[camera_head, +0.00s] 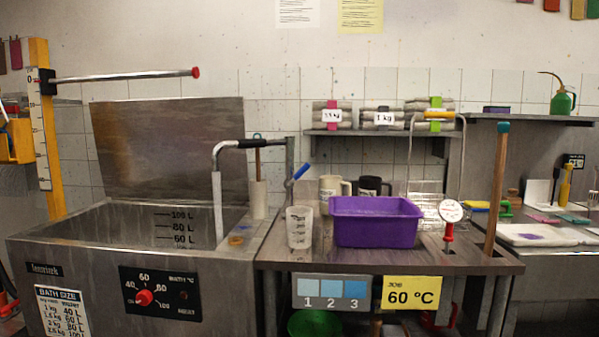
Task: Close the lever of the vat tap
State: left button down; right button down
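The vat tap (228,146) stands at the right rim of the steel vat (110,238), its spout with a black sleeve reaching left over the basin. A pale straight column (218,208) hangs below the spout's end and looks like running water. A lever with a blue handle (301,171) sticks out from the tap's upright pipe (290,170), tilted up to the right. Nothing touches the lever. Neither of my grippers is in view.
Right of the vat, a steel counter holds a clear measuring beaker (299,228), mugs (330,190), a purple tub (375,222) and a dial thermometer (450,211). A wooden stick (497,185) leans at the counter's right end. The vat's lid (165,148) stands open.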

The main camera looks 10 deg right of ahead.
aim_at(306, 166)
jog(key=z, duration=0.95)
jog(key=k, duration=0.1)
jog(key=u, duration=1.9)
jog(key=i, duration=1.45)
jog(key=z, duration=0.6)
